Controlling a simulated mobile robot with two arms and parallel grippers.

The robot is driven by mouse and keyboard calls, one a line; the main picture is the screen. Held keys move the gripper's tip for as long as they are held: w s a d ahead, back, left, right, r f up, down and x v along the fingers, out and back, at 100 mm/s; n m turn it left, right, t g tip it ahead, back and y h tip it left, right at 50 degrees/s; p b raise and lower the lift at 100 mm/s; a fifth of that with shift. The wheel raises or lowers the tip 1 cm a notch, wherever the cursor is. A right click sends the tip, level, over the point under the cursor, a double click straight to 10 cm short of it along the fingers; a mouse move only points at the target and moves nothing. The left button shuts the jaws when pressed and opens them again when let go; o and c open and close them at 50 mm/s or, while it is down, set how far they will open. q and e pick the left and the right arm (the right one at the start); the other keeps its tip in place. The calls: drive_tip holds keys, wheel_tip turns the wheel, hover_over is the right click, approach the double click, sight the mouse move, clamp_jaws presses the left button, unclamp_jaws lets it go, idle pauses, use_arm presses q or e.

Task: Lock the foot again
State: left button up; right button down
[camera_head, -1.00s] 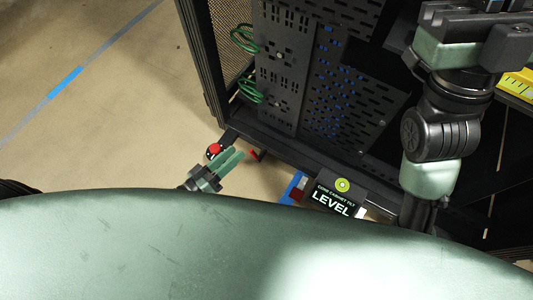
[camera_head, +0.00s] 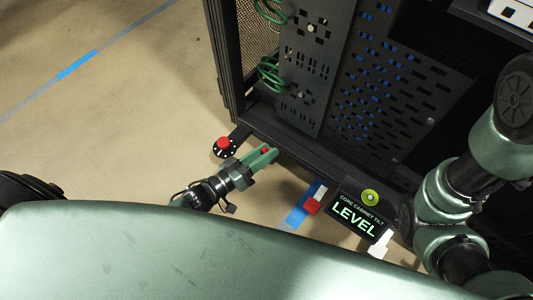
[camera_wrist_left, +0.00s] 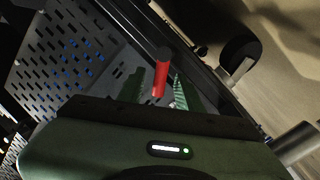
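A red lever (camera_wrist_left: 160,78) with a dark end shows in the left wrist view, between the two green fingers of my left gripper (camera_wrist_left: 159,92). Gaps show on both sides of it, so the fingers look open around it. In the head view my left gripper (camera_head: 264,157) is low at the cabinet's bottom front edge, with a bit of red between its fingers. The foot (camera_head: 223,147), a black disc with a red knob, is just left of the gripper. A sign (camera_head: 361,211) reads "CORE CABINET TILT LEVEL" with a green-ringed dial. My right gripper is out of view.
The black cabinet (camera_head: 300,135) with perforated panels and green cables (camera_head: 268,72) rises behind the gripper. A red block (camera_head: 312,206) lies by blue tape (camera_head: 296,217) beside the sign. My right arm crosses the right side. The floor at left is clear.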

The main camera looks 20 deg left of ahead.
use_arm(q)
drive_tip(key=shift+w+d, duration=0.2)
drive_tip(key=shift+w, duration=0.05)
clamp_jaws()
